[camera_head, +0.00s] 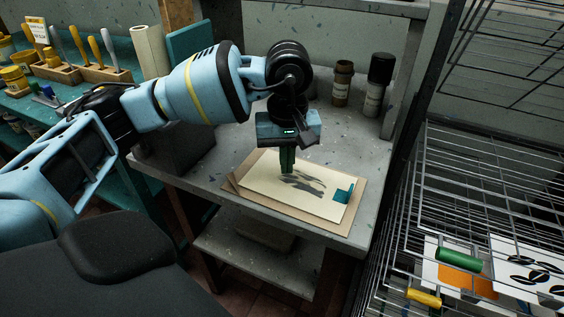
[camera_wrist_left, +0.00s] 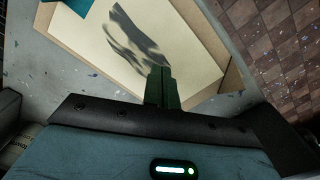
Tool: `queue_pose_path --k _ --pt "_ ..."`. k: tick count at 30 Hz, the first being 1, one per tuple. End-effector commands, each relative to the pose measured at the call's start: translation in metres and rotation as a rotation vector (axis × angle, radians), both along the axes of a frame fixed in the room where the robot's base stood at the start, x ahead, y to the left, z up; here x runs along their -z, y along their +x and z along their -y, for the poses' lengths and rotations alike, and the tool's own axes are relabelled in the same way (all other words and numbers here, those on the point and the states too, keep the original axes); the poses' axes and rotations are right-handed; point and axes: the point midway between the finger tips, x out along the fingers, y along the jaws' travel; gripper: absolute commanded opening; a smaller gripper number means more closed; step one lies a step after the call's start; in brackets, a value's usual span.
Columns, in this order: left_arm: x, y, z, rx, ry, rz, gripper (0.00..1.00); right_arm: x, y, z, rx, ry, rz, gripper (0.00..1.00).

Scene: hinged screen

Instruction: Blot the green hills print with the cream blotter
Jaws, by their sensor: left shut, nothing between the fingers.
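The cream blotter (camera_head: 270,187) lies flat on a tan board (camera_head: 313,226) on the grey table. It has a teal patch (camera_head: 344,193) at its right side and a dark shadow across its middle. The blotter also fills the upper part of the left wrist view (camera_wrist_left: 100,45). My left gripper (camera_head: 287,172) is shut and empty, pointing down over the blotter; its fingertips (camera_wrist_left: 158,70) are at or just above the sheet, and contact is unclear. No green hills picture shows; what lies under the blotter is hidden. My right gripper is not in view.
Two dark bottles (camera_head: 375,88) (camera_head: 342,83) stand at the table's back right. A wire rack (camera_head: 480,180) on the right holds prints, with a green roll (camera_head: 459,259) and a yellow roll (camera_head: 423,298) there. A teal bench (camera_head: 75,95) with tools is at left.

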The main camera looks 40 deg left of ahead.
Motion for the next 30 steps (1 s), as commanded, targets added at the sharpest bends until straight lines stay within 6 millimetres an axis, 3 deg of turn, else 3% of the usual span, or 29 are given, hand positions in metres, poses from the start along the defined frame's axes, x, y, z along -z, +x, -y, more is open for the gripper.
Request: queue_pose_path --k 21,30 --pt "0.001 0.025 0.019 0.004 -0.002 -0.002 0.00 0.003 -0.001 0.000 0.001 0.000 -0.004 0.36" --pt "0.001 0.027 0.020 0.005 -0.002 -0.002 0.00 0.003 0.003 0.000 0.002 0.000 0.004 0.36"
